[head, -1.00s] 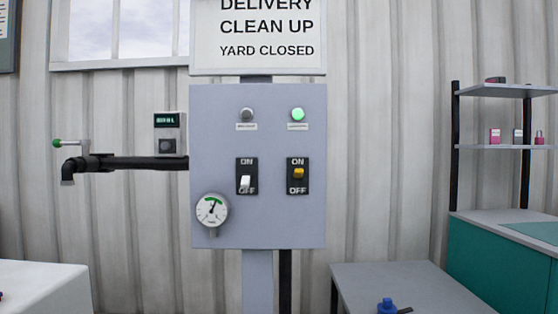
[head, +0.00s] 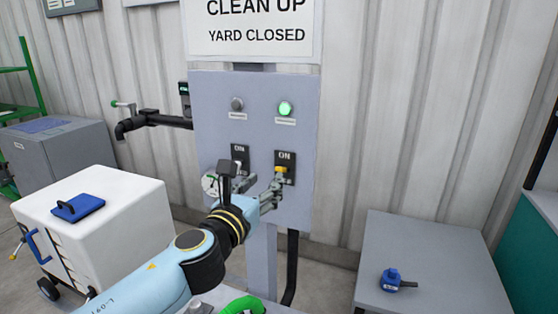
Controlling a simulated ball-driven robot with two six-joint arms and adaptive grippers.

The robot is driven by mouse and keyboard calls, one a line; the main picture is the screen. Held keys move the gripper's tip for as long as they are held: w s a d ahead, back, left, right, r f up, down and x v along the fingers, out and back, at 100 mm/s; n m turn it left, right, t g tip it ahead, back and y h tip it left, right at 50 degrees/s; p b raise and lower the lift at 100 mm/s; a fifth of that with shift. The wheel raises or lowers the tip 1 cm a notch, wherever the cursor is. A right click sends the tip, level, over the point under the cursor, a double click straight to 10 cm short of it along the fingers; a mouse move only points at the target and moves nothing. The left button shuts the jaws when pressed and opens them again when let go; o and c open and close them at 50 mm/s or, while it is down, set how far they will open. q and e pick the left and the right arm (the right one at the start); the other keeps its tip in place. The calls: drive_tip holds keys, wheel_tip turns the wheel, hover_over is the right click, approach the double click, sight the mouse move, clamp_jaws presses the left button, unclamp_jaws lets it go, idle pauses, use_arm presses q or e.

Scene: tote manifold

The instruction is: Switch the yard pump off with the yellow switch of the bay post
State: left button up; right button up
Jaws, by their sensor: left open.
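The grey panel of the bay post (head: 255,110) stands ahead. Its yellow switch (head: 281,169) is on the right plate, just below the word ON; the lower part of that plate is hidden by my gripper. The green lamp (head: 285,108) above it is lit. The left switch plate (head: 240,152) is partly covered by my arm, and the lamp (head: 237,104) above it is unlit. My left gripper (head: 276,187) is open and empty, its fingers in front of the panel close to the yellow switch. I cannot tell whether they touch it. My right gripper is not in view.
A black pipe with a tap (head: 150,119) sticks out left of the panel. A white wheeled tote (head: 100,225) stands at the left. A grey table (head: 430,255) at the right bears a blue object (head: 390,279). A sign (head: 255,25) hangs above.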

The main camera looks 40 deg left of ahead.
sight(279, 168)
use_arm(q)
drive_tip(key=x, duration=0.9)
drive_tip(key=shift+w+f, duration=0.1)
drive_tip(key=shift+w, duration=0.1)
drive_tip(key=shift+d, duration=0.1)
clamp_jaws()
